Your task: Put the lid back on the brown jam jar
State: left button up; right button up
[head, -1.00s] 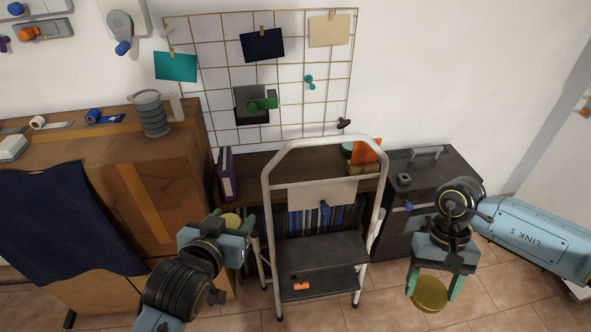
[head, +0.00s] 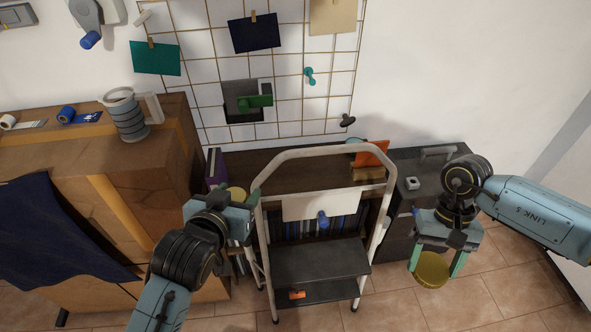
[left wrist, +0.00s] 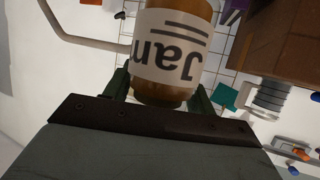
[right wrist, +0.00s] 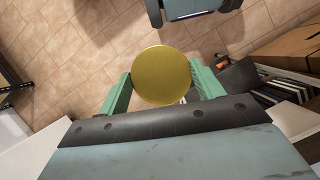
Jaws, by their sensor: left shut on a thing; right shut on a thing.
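The brown jam jar (left wrist: 175,50), with a pale label, is between the fingers of my left gripper (left wrist: 160,88), which is shut on it. In the head view only a small yellowish part of the jar (head: 237,193) shows beyond my left gripper (head: 240,200); the rest is hidden. The round gold lid (right wrist: 162,75) is held by its sides in my right gripper (right wrist: 162,85), which is shut on it. In the head view the lid (head: 432,270) hangs below my right gripper (head: 436,266), well to the right of the jar and apart from it.
A step stool (head: 318,262) with a pale frame stands between my grippers. An orange item (head: 297,295) lies on its lower step. A wooden cabinet (head: 150,165) with dark cloth (head: 50,235) is at left. A dark cabinet (head: 430,163) is behind my right arm.

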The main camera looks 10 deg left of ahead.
pick_arm(q)
jog(key=shift+w+f, duration=0.2)
jog(key=shift+f, duration=0.1)
pick_arm(e)
jog(key=shift+w+r, duration=0.1)
jog(key=shift+w, duration=0.1)
jog(key=b+v, duration=0.1)
jog(key=v, duration=0.4)
jog(key=shift+w+b, duration=0.2)
jog(key=shift+b, duration=0.15)
pick_arm(q)
jog(key=w+a+f, duration=0.1)
jog(key=a+f, duration=0.2)
jog(key=f, duration=0.4)
jog(key=w+a+f+b, duration=0.1)
jog(key=w+a+f, duration=0.1)
jog(key=f, duration=0.5)
jog(key=w+a+f, duration=0.2)
jog(key=a+f, duration=0.2)
jog(key=f, duration=0.3)
jog(key=shift+a+f+b, duration=0.15)
jog(key=shift+f+b, duration=0.05)
jog(key=shift+b, duration=0.1)
pick_arm(e)
jog(key=v, duration=0.4)
jog(key=s+v, duration=0.1)
jog(key=shift+w+r, duration=0.2)
jog(key=shift+r, duration=0.35)
